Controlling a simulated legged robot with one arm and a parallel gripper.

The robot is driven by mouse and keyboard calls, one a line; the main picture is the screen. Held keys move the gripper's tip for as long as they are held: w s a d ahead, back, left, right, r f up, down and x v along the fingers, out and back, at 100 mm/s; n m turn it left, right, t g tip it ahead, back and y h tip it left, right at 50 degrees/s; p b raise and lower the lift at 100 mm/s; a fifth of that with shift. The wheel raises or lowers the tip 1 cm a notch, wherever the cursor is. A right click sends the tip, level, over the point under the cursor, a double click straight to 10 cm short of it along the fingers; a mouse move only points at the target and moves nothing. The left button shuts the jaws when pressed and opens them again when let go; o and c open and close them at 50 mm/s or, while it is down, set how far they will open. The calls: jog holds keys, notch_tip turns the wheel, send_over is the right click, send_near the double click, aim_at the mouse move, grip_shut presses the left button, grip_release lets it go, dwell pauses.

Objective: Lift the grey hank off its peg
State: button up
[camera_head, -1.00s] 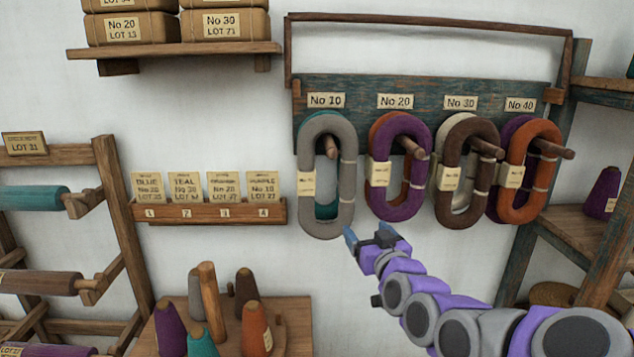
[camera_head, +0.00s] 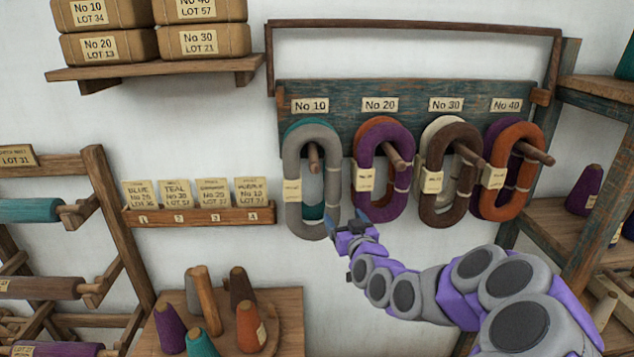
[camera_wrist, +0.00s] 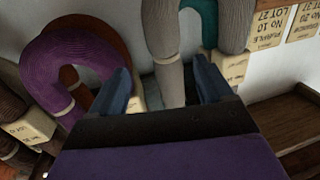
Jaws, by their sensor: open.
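The grey hank (camera_head: 291,170) hangs as a long loop over the No 10 peg (camera_head: 313,157), with a teal hank (camera_head: 318,210) behind it. My gripper (camera_head: 347,221) is at the hank's lower right side in the head view. In the upside-down wrist view, the grey hank's near strand (camera_wrist: 162,38) runs into the space between my two open fingers (camera_wrist: 164,88). I cannot tell whether either finger touches it. A paper label (camera_head: 292,190) is on the hank's left strand. The fingers hold nothing.
A purple hank (camera_head: 363,170) hangs close on the right, with brown (camera_head: 433,170) and orange (camera_head: 491,205) hanks beyond. A card rack (camera_head: 200,216) is on the wall to the left. Bobbins stand on a wooden stand (camera_head: 290,310) below left.

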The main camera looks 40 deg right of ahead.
aim_at(335, 209)
jog(key=shift+w+d, duration=0.1)
jog(key=shift+w, duration=1)
jog(key=shift+w+a+r, duration=0.15)
jog(key=shift+w+a, duration=0.2)
jog(key=shift+a, duration=0.45)
jog(key=shift+w+a+r, duration=0.1)
jog(key=shift+a, duration=0.15)
jog(key=shift+w+d, duration=0.2)
jog(key=shift+w, duration=0.05)
jog(key=w+d, duration=0.2)
jog(key=d, duration=0.1)
jog(key=w+d, duration=0.1)
jog(key=shift+w+d+f+p, duration=0.3)
jog(key=shift+w+d+f, duration=0.05)
jog(key=shift+d, duration=0.05)
jog(key=shift+w+a+r, duration=0.1)
jog(key=shift+a+r, duration=0.05)
jog(key=shift+a, duration=0.45)
jog(key=shift+a+r, duration=0.15)
jog(key=shift+a, duration=0.45)
jog(key=shift+c, duration=1.7)
jog(key=shift+d+f, duration=0.15)
jog(key=shift+d, duration=0.65)
jog(key=c, duration=0.4)
jog(key=shift+c, duration=1.1)
jog(key=shift+a, duration=0.35)
jog(key=shift+c, duration=0.9)
